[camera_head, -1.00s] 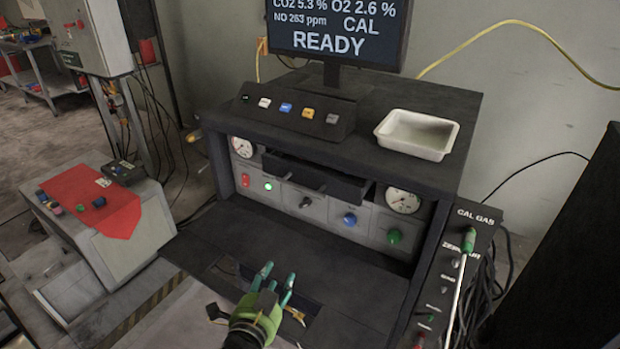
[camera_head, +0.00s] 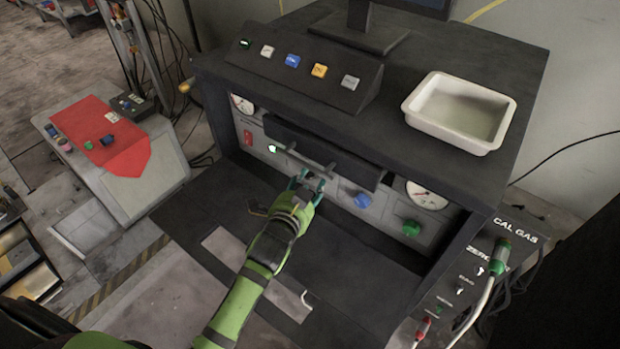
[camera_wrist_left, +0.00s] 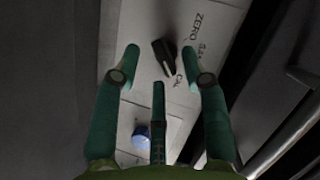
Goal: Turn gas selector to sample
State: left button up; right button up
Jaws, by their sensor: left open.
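The gas selector is a black pointer knob (camera_wrist_left: 166,58) on the light panel in the left wrist view. Labels around it read ZERO, a partly hidden SAMPLE and CAL, and its light-marked end appears turned towards CAL. My left gripper (camera_head: 309,184) is open at the front panel (camera_head: 388,215) of the black bench in the head view. Its green fingers spread around the knob in the wrist view, with the knob between and ahead of them; contact cannot be told. In the head view the gripper hides the knob. My right gripper is not in view.
A black drawer with a bar handle (camera_head: 318,160) juts out just above the gripper. A blue knob (camera_head: 362,200) and a green knob (camera_head: 411,228) sit to the right. A white tray (camera_head: 425,112) stands on top. The bench shelf (camera_head: 225,200) below is mostly clear.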

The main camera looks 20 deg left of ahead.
pick_arm(q)
jog(key=shift+w+f, duration=0.15)
jog(key=shift+w, duration=0.5)
grip_shut()
